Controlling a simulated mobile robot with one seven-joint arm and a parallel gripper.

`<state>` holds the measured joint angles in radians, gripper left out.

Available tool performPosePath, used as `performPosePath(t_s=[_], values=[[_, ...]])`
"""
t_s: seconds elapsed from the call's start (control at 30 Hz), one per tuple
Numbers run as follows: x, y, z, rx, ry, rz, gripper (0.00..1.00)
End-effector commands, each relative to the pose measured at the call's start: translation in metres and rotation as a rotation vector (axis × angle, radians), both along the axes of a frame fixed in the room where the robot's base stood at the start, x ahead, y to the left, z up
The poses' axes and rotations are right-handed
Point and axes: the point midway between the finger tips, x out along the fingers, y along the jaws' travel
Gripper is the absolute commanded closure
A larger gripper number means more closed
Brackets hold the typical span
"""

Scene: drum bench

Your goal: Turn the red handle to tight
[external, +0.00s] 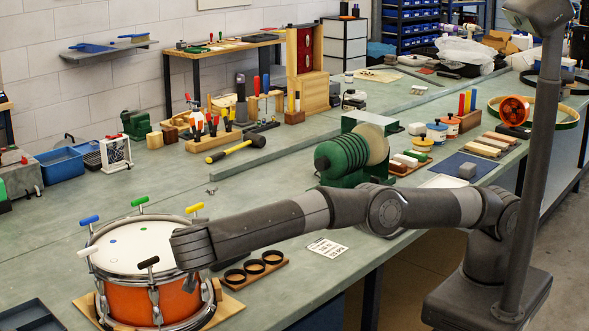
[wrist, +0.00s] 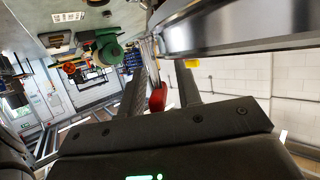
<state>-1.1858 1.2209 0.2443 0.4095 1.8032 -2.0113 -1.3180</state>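The orange drum (external: 150,301) stands on a wooden board at the bench's front left, with a white head and metal rim. Blue (external: 89,219), green (external: 139,201), yellow (external: 194,207), white (external: 86,257) and black (external: 149,262) handles stick out around its rim. The red handle (wrist: 157,98) shows only in the wrist view, below the drum's metal rim (wrist: 235,28); my arm hides it in the external view. My gripper (wrist: 163,88) is open, with one finger on each side of the red handle and gaps visible. In the external view my gripper (external: 190,248) is at the drum's right edge.
Three dark rings (external: 254,267) lie on a board right of the drum. A printed card (external: 327,248) lies beyond them. A green machine (external: 345,155) stands farther back, and a yellow-black mallet (external: 228,152) lies behind the drum. The bench between them is mostly clear.

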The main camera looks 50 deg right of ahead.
Motion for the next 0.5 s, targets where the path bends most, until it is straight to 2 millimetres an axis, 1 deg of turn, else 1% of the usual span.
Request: performPosePath(t_s=[0.5], values=[[-0.0006, 0.0007, 0.0018, 0.003, -0.001, 0.006, 0.67]])
